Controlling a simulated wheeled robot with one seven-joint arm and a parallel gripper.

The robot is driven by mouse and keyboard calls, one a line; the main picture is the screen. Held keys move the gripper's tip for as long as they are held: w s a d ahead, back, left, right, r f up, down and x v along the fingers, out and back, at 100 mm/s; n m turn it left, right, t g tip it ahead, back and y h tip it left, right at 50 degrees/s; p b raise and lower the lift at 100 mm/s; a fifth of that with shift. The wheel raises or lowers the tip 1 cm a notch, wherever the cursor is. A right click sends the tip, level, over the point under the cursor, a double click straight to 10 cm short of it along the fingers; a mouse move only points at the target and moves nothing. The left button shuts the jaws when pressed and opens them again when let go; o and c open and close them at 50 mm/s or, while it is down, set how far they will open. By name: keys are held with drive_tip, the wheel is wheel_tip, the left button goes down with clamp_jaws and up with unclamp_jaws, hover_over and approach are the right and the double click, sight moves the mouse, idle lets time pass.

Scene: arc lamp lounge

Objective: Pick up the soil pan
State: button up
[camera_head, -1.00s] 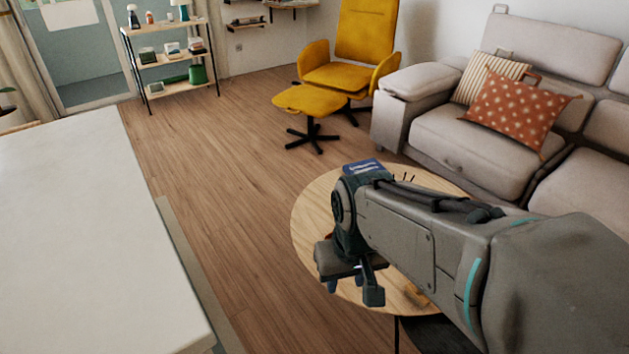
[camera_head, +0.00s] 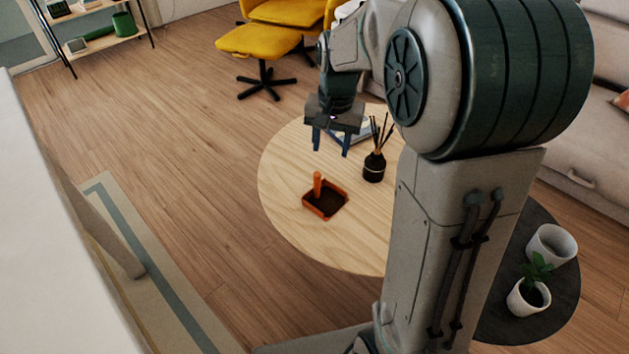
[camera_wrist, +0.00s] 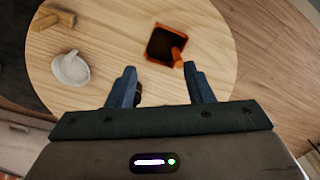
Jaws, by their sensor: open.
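The soil pan (camera_head: 331,205) is a small square orange pan with dark soil in it and an orange handle standing up at its side. It rests on the round wooden table (camera_head: 285,165), near the table's left part in the head view. In the wrist view the soil pan (camera_wrist: 160,48) lies beyond the fingertips, with its handle toward the right finger. My gripper (camera_head: 331,147) is open and empty, above the table on the far side of the pan and apart from it. Its two blue fingers (camera_wrist: 160,80) show in the wrist view.
The wrist view shows a white dish (camera_wrist: 72,70) and a wooden object (camera_wrist: 52,18) on the table. A darker low table (camera_head: 560,300) holds pots. Left of the pan is clear.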

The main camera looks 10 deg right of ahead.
sight(317, 182)
drive_tip(key=w+f+m+b, duration=0.3)
drive_tip(key=w+f+b, duration=0.1)
drive_tip(key=w+f, duration=0.75)
drive_tip(key=shift+g, duration=0.4)
drive_tip(key=f+b, duration=0.1)
drive_tip(key=f, duration=0.1)
drive_tip(key=f+b, duration=0.1)
drive_tip(key=f, duration=0.2)
drive_tip(key=f+b, duration=0.1)
drive_tip(key=f, duration=0.1)
drive_tip(key=shift+w+a+f, duration=0.1)
drive_tip(key=shift+a+f, duration=0.15)
drive_tip(key=shift+f, duration=0.05)
drive_tip(key=shift+f+b, duration=1.95)
drive_tip(key=shift+f, duration=1)
clamp_jaws()
